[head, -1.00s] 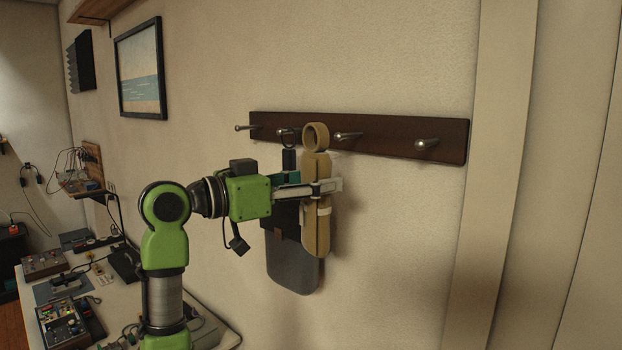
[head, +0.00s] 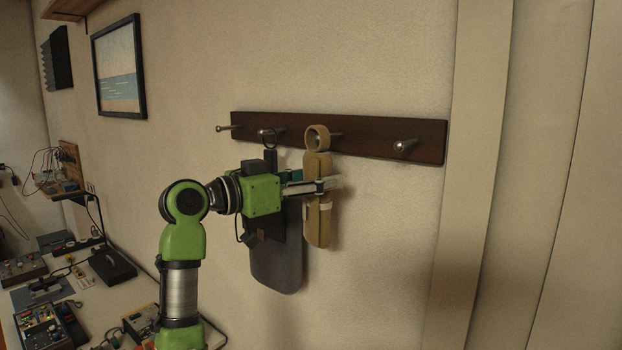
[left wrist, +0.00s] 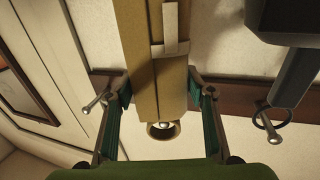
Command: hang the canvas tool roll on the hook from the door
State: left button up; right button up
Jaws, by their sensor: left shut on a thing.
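My left gripper (head: 322,187) is shut on the tan canvas tool roll (head: 318,230), which hangs upright in front of the wall. Its top loop (head: 312,146) overlaps the third hook from the left, second from the door side. In the left wrist view the roll (left wrist: 155,60) lies between the fingers (left wrist: 155,108), and a hook's round tip (left wrist: 163,125) shows within the loop's opening. I cannot tell whether the loop is around the hook or just in front of it. My right gripper is out of view.
The dark rack (head: 375,145) also has a free hook (head: 404,146) on the right and one (head: 224,128) at far left. A grey item (head: 277,265) hangs from the second hook by a ring, close beside the roll. A cluttered workbench (head: 95,325) stands lower left.

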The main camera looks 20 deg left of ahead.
pick_arm(q)
jog(key=shift+x, duration=0.8)
jog(key=shift+w+f, duration=0.55)
jog(key=shift+w, duration=0.3)
jog(key=shift+d, duration=0.1)
jog(key=o, duration=1.3)
